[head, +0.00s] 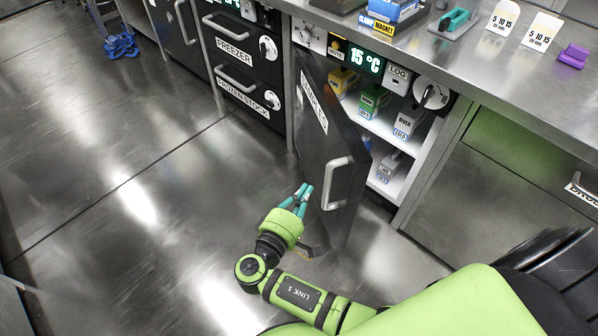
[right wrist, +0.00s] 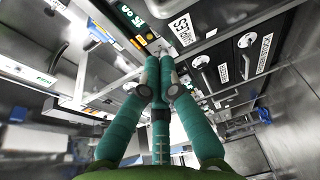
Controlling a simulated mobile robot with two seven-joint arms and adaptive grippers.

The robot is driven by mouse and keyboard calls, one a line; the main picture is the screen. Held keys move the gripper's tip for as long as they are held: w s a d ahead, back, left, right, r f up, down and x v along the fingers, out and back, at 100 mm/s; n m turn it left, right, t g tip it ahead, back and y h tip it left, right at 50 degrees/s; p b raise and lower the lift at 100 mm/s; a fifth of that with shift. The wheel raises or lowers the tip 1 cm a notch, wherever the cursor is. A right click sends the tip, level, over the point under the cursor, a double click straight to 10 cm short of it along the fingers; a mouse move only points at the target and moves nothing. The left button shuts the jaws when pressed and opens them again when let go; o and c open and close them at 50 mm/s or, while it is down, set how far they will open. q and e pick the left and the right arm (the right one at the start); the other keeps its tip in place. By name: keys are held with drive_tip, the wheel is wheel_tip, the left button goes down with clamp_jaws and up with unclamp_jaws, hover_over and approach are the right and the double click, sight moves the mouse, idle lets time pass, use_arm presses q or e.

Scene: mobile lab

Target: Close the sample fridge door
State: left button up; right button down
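The sample fridge door (head: 330,150) is a dark panel with a "SAMPLES" label and a silver bar handle (head: 338,183). It stands wide open, swung out from the fridge (head: 388,125), whose lit shelves show. My right gripper (head: 304,190), with teal fingers, is low on the outer side of the door, left of the handle. I cannot tell whether it touches the door. In the right wrist view its fingers (right wrist: 160,82) come together at the tips with nothing seen between them. The door's label (right wrist: 181,28) shows beyond them. My left gripper is not in view.
Freezer drawers (head: 240,62) stand left of the fridge. A steel counter (head: 480,75) above holds small items, including a purple block (head: 573,56). The fridge shelves hold several boxes, one of them green (head: 373,101). A blue object (head: 121,46) is on the floor. The floor at left is clear.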

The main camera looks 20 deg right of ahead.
sight(331, 164)
drive_tip(key=shift+m+h, duration=0.3)
drive_tip(key=x, duration=0.3)
drive_tip(key=r+x, duration=0.1)
drive_tip(key=x, duration=0.3)
drive_tip(key=s+d+x, duration=0.1)
drive_tip(key=x, duration=0.3)
drive_tip(key=shift+d+r+p, duration=0.2)
drive_tip(key=shift+r+p, duration=0.15)
drive_tip(key=shift+p, duration=0.05)
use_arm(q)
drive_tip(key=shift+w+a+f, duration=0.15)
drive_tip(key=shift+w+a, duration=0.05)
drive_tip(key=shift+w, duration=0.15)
use_arm(e)
drive_tip(key=shift+d, duration=0.65)
drive_tip(key=shift+d, duration=0.1)
